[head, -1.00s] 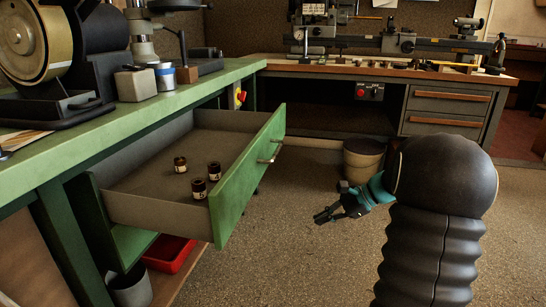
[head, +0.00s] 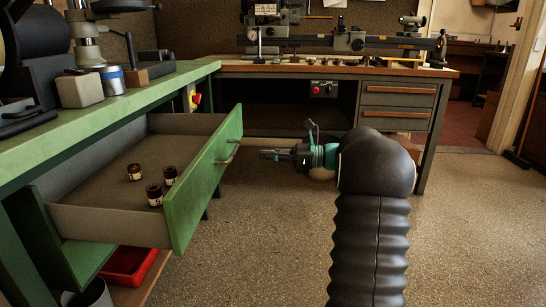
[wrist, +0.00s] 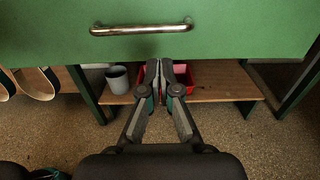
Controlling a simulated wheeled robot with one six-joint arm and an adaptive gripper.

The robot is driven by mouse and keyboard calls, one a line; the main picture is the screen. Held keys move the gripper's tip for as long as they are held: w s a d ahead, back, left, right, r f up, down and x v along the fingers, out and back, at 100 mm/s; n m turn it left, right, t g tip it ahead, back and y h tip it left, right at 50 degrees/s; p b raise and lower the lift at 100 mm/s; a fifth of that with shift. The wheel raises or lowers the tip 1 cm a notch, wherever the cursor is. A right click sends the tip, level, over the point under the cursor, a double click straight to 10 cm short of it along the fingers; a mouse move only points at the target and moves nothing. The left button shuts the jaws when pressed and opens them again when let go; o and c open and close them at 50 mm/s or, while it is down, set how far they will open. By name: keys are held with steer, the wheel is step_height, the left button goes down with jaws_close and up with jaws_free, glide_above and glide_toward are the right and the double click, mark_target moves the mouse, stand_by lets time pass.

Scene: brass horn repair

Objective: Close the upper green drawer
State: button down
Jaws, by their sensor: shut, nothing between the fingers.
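The upper green drawer (head: 204,181) is pulled well out from under the green bench in the head view. Several small dark jars, such as this one (head: 154,195), stand inside on its grey floor. Its green front also fills the top of the wrist view (wrist: 230,45), with a metal bar handle (wrist: 141,29). In the head view the handle (head: 228,154) is on the outer face. My gripper (head: 262,154) is shut and empty, in front of the drawer front and pointing at it, apart from the handle. In the wrist view its fingertips (wrist: 159,68) appear just below the handle.
A red bin (head: 128,264) and a grey bucket (wrist: 118,79) stand on the low wooden shelf beneath the drawer. The bench top (head: 140,105) holds machines and a grey block. A second bench (head: 330,70) stands behind. The floor on the right is open.

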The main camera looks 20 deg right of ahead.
mark_target(224, 153)
steer(key=b+x, duration=0.1)
steer(key=x, duration=0.8)
steer(key=shift+w+a, duration=0.1)
steer(key=shift+a, duration=0.05)
steer(key=shift+w+a, duration=0.15)
steer(key=shift+a, duration=0.1)
